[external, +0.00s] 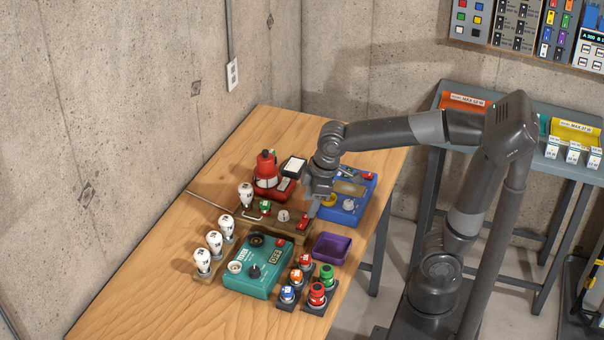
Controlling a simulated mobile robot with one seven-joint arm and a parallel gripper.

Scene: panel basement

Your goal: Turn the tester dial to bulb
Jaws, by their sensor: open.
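The tester is a teal box (244,284) on the wooden table, in the front half of the external view. A black dial knob (254,271) sits on its top face, near the front. The position the dial points to is too small to read. A small display (274,256), a black round socket (256,239) and a pale round part (235,267) are also on its top. My gripper (311,208) is open and points down behind and right of the tester, over the right end of a wooden board. It is apart from the dial; its fingertips are small here.
White bulbs (214,241) stand in a rack left of the tester. Several coloured knobs or buttons (317,294) stand to its right.

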